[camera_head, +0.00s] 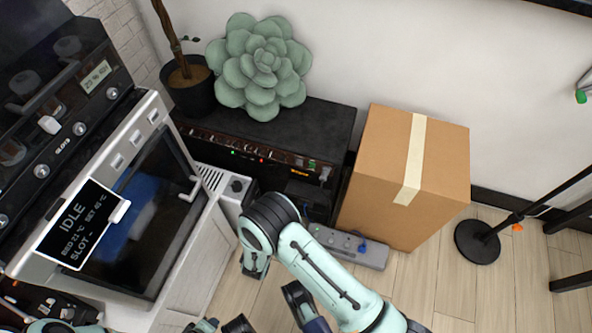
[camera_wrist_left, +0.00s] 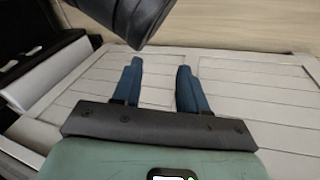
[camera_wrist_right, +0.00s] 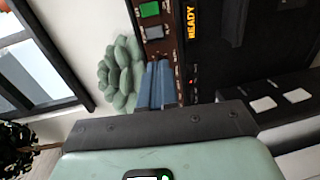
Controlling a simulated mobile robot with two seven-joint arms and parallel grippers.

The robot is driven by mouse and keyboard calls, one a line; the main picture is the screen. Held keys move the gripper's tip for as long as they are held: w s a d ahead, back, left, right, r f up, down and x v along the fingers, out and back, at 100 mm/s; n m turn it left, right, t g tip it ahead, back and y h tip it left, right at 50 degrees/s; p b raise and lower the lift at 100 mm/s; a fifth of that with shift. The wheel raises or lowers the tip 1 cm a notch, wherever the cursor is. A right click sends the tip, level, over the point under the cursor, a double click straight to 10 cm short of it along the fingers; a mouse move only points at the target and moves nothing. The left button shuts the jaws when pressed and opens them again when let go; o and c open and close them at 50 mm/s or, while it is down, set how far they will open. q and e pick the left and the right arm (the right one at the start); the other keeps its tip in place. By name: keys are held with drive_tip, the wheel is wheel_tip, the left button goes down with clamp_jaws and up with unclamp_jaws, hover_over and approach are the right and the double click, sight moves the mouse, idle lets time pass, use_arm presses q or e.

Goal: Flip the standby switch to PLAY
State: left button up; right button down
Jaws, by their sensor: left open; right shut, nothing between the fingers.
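A black amplifier (camera_head: 320,125) with a brown control panel (camera_head: 250,150) stands against the wall. In the right wrist view its panel shows sideways, with a green switch (camera_wrist_right: 150,9), a grey switch (camera_wrist_right: 154,32), a lit amber READY display (camera_wrist_right: 190,20) and a small red light (camera_wrist_right: 192,82). I cannot read which control is the standby switch. My right gripper (camera_wrist_right: 158,84) is shut and empty, in front of the panel; contact is unclear. The arm hides it in the head view. My left gripper (camera_wrist_left: 158,85) is open and empty, over pale panelled surfaces.
A white machine (camera_head: 165,110) with an IDLE screen (camera_head: 80,225) stands left. A plush succulent (camera_head: 262,65) and potted plant (camera_head: 190,85) are on the amplifier. A cardboard box (camera_head: 385,155), power strip (camera_head: 345,245) and stand base (camera_head: 478,242) are right. Floor between box and stand is clear.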

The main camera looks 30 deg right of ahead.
sight(300, 165)
drive_tip(key=shift+d, duration=0.15)
drive_tip(key=b+x, duration=0.3)
drive_tip(key=x, duration=0.9)
drive_tip(key=shift+w+d+f, duration=0.1)
drive_tip(key=shift+w+d, duration=0.1)
drive_tip(key=shift+d, duration=0.1)
use_arm(q)
drive_tip(key=s+f+g, duration=0.2)
drive_tip(key=s+f, duration=0.3)
drive_tip(key=s, duration=0.1)
drive_tip(key=shift+s+a+f+g, duration=0.25)
drive_tip(key=shift+s+a+g, duration=0.1)
drive_tip(key=shift+a, duration=0.1)
use_arm(e)
drive_tip(key=shift+w+d, duration=0.4)
drive_tip(key=shift+d, duration=0.05)
use_arm(q)
drive_tip(key=shift+w, duration=0.1)
use_arm(e)
drive_tip(key=shift+s, duration=0.15)
